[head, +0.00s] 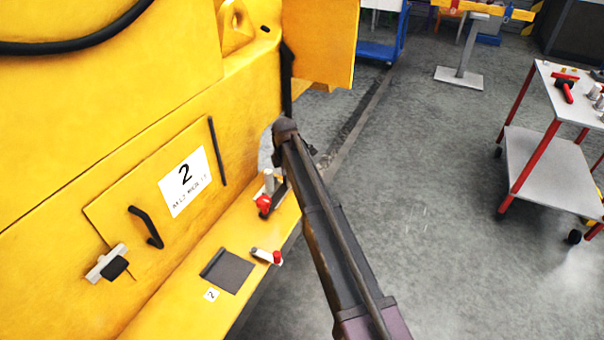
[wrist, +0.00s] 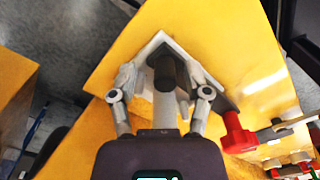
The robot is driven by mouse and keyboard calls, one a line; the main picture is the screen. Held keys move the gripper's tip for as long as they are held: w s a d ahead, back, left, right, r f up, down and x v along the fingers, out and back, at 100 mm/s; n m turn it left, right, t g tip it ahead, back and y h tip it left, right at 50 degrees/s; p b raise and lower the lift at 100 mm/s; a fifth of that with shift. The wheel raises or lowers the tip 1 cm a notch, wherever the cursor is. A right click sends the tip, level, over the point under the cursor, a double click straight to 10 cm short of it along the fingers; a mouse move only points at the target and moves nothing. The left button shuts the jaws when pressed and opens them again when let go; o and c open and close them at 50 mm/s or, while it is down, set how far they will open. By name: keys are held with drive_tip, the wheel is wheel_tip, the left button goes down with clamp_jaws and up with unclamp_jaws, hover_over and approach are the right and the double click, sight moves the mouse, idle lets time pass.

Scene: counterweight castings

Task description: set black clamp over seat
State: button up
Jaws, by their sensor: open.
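In the wrist view my gripper (wrist: 160,82) is open, with one finger on each side of an upright black-topped part (wrist: 167,70) that looks like the black clamp. The part has a pale grey shank and stands over a pale square plate on a yellow surface; I cannot tell whether the fingers touch it. A dark square patch (head: 228,270), which may be the seat, lies bare on the yellow ledge (head: 190,310) beside a small "2" label (head: 211,295).
A red-knobbed clamp (head: 265,202) and a small red-and-white piece (head: 266,256) are on the ledge. The yellow panel (head: 140,190) carries a black handle (head: 147,227) and a white bar with a black block (head: 108,264). A tool cart (head: 550,165) stands right; floor between is clear.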

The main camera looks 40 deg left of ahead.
drive_tip(key=shift+s+d, duration=0.1)
drive_tip(key=w+d+m, duration=0.5)
drive_tip(key=d, duration=0.9)
drive_tip(key=w+d+m, duration=0.5)
drive_tip(key=w+d, duration=0.1)
drive_tip(key=d, duration=0.8)
drive_tip(key=w+d+m, duration=0.5)
drive_tip(key=d, duration=0.9)
drive_tip(key=s+d+m, duration=0.3)
drive_tip(key=d+m, duration=0.2)
drive_tip(key=d, duration=0.6)
drive_tip(key=s+d+m, duration=0.4)
drive_tip(key=d+m, duration=0.1)
drive_tip(key=d, duration=0.7)
drive_tip(key=s+d+m, duration=0.4)
drive_tip(key=d+m, duration=0.2)
drive_tip(key=d, duration=0.6)
drive_tip(key=shift+r+p, duration=0.4)
